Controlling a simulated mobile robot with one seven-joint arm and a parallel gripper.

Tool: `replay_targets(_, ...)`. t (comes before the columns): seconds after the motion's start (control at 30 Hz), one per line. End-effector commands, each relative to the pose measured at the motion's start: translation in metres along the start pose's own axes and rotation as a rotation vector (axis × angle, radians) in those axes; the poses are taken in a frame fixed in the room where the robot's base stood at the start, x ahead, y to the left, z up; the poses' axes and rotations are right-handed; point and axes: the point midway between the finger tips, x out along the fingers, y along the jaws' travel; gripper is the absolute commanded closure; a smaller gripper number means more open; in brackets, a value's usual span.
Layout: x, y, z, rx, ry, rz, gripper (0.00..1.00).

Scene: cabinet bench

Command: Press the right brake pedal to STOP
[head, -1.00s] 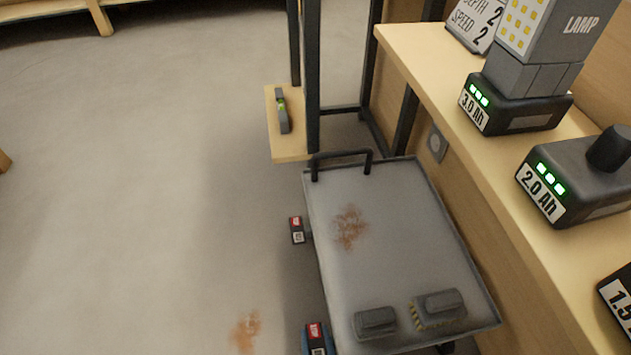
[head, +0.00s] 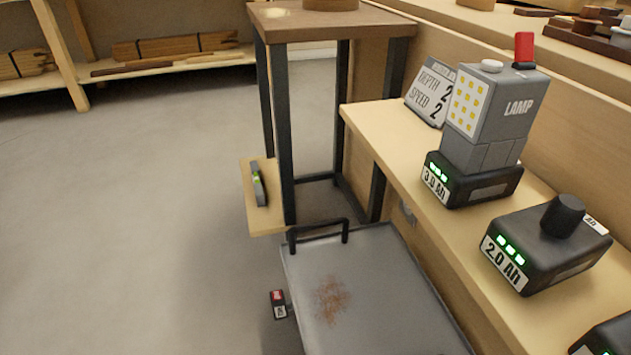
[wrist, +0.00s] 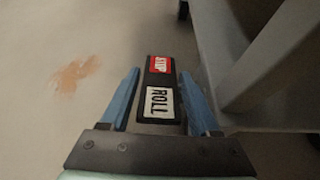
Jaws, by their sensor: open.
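In the wrist view, a dark brake pedal (wrist: 159,84) with a red STOP end and a white ROLL end lies between the two blue fingers of my gripper (wrist: 160,74). The fingers are spread on either side of it. STOP is at the far end and ROLL nearer my gripper. I cannot tell whether the fingers touch the pedal or which end is down. In the head view, a small red-and-white pedal (head: 278,304) sits at the left side of the grey cart (head: 385,270), near its handle end. My gripper is outside the head view.
The cart's handle (head: 319,232) faces a dark-legged stand (head: 284,130) with a low wooden shelf (head: 262,222). The bench (head: 452,245) at right carries the lamp (head: 492,112) and batteries.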

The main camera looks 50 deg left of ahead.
Motion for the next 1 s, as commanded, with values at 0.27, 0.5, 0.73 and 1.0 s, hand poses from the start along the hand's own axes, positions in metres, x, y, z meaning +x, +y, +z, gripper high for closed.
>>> replay_targets(0.27, -0.066, 0.000, 0.005, 0.005, 0.002, -0.005, 0.38)
replay_targets(0.5, -0.102, 0.000, 0.002, 0.001, 0.001, -0.002, 0.38)
replay_targets(0.73, -0.111, 0.001, 0.000, 0.000, 0.001, 0.000, 0.38)
replay_targets(1.0, -0.110, 0.000, 0.000, -0.001, 0.001, 0.000, 0.38)
